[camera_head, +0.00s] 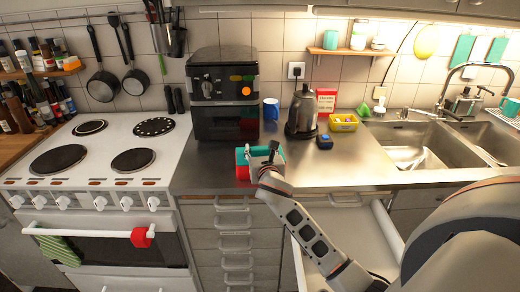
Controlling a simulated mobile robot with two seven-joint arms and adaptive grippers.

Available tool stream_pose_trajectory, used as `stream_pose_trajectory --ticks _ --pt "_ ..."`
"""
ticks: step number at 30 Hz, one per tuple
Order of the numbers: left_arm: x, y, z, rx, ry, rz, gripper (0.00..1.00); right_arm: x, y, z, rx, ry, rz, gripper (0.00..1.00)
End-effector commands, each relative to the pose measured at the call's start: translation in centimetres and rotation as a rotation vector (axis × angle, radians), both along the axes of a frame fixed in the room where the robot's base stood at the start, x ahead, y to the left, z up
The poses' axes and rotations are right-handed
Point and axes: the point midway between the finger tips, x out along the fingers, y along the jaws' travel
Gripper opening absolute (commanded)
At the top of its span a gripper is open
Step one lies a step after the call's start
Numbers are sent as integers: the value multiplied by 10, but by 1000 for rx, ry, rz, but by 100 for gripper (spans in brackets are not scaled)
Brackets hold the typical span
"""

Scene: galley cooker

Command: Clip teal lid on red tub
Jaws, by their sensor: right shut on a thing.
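The teal lid (241,156) is at the front edge of the steel counter, left of centre. The red tub (242,173) shows directly below it, partly hidden. The lid looks to lie on or just over the tub; whether it is seated or clipped cannot be told. My right gripper (264,158) reaches in from the lower right and is over the lid and tub. It is shut, seemingly on the teal lid, with its fingers covering part of it. My left gripper is not in view.
A black air fryer (224,95) stands behind the tub. A kettle (302,112), a blue mug (271,108) and a yellow container (343,123) stand farther right. The cooker (110,150) is left, the sink (405,150) right. An open drawer (345,235) juts out below the counter.

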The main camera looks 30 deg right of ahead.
Motion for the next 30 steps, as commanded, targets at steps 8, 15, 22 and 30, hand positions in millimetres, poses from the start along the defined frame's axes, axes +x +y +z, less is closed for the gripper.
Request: stream_pose_trajectory --ticks 8,15,22,30 --pt "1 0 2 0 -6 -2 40 0 0 -3 1 2 0 28" --pt "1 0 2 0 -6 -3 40 0 0 -4 2 4 0 27" --pt "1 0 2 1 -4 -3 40 0 0 -4 2 4 0 67" --pt "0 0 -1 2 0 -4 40 0 0 -3 1 2 0 85"
